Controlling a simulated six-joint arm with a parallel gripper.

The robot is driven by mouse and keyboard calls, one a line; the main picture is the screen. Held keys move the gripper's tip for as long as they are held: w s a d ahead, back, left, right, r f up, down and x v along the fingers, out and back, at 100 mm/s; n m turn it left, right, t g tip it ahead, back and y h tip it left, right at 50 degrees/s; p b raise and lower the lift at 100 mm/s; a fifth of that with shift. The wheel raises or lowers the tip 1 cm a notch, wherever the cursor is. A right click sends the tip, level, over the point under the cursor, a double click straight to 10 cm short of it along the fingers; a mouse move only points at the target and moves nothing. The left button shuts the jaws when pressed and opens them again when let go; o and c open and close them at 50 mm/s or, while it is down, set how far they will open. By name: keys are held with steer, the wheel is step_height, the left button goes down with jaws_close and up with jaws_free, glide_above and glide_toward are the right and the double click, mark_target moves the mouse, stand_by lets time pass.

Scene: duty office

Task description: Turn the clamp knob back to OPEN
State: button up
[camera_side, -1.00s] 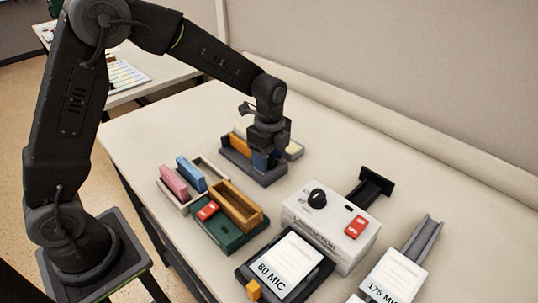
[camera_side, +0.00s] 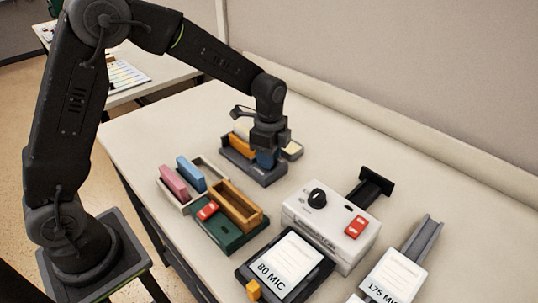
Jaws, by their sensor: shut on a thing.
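A black knob (camera_side: 317,197) stands on top of the white laminator box (camera_side: 325,235), right of centre. Its markings are too small to read, so I cannot tell its setting. My gripper (camera_side: 266,153) is behind and left of the box, pointing down over a dark grey tray (camera_side: 262,178), well away from that knob. It is shut on what looks like a blue block (camera_side: 264,160), low at the tray. The fingers hide much of the block, and I cannot tell whether it touches the tray. An orange block (camera_side: 240,147) lies in the tray to the left.
A red switch (camera_side: 355,227) is on the box. A green tray (camera_side: 232,237) and a pale tray (camera_side: 191,205) with pink and blue blocks stand at left. The 80 MIC holder (camera_side: 246,276) is in front; the 175 MIC stack (camera_side: 393,277) is at right.

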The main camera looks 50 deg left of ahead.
steer(key=shift+n, duration=0.9)
steer(key=o, duration=0.9)
steer(key=shift+a, duration=0.1)
